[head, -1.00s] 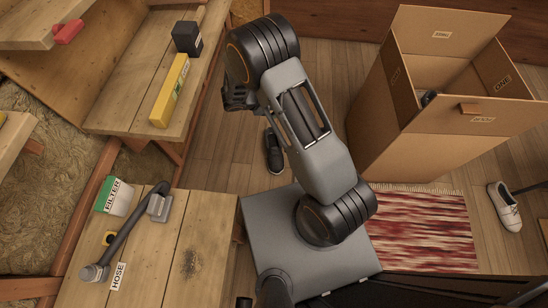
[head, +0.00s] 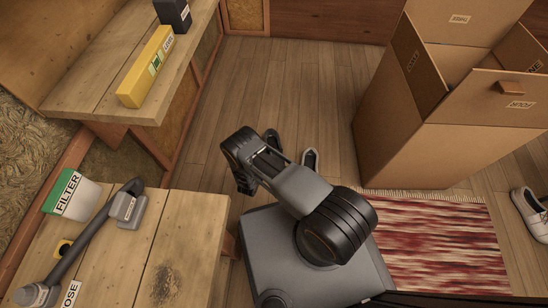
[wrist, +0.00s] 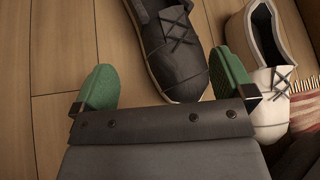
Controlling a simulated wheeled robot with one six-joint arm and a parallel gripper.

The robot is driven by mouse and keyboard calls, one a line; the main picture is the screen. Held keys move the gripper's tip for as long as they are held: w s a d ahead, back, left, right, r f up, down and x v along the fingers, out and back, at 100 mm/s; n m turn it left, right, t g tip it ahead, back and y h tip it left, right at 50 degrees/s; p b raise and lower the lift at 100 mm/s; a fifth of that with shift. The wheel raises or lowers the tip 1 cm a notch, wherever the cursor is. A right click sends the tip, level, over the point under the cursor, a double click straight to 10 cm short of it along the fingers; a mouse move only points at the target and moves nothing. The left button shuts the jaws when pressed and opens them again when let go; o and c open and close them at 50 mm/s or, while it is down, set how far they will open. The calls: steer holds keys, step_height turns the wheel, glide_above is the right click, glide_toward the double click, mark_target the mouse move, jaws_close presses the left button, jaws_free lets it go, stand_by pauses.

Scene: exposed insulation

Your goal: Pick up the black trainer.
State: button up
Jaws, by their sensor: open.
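The black trainer (wrist: 176,52) lies on the wooden floor with its laced toe towards my gripper in the wrist view. In the head view it shows only in part (head: 272,139), behind my arm. My gripper (wrist: 163,70) is open, with one green finger pad on each side of the trainer's toe. The toe is between the pads, with a gap on the left and the right pad close to its side. I cannot tell how high the pads are above the floor. In the head view my gripper (head: 246,186) is low beside my arm.
A white shoe (wrist: 271,105) stands just right of the right pad; another (head: 530,212) lies right of the red rug (head: 430,240). A tall open cardboard box (head: 440,145) stands to the right. A wooden bench (head: 190,240) is at the left. Floor beyond the trainer is clear.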

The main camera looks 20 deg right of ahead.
steer(key=b+x, duration=0.2)
steer(key=x, duration=0.4)
steer(key=shift+s, duration=0.1)
steer(key=shift+b+x, duration=1.55)
steer(key=shift+x, duration=1.05)
steer(key=c, duration=0.8)
steer(key=shift+r, duration=0.2)
steer(key=shift+r+p, duration=0.25)
steer(key=shift+p, duration=0.05)
steer(key=r, duration=0.1)
steer(key=r+p, duration=0.2)
steer(key=shift+s+d+r, duration=0.15)
steer(key=shift+s+r, duration=0.15)
steer(key=shift+r, duration=0.05)
steer(key=s+d+r+p, duration=0.2)
steer(key=s+r, duration=0.1)
steer(key=s+d+r+p, duration=0.2)
steer(key=s+p, duration=0.1)
steer(key=s, duration=0.1)
steer(key=s+d+r+p, duration=0.2)
steer(key=s+r, duration=0.1)
steer(key=s, duration=0.1)
steer(key=shift+s+d+r+p, duration=0.25)
steer(key=shift+r+p, duration=0.05)
steer(key=shift+p, duration=0.1)
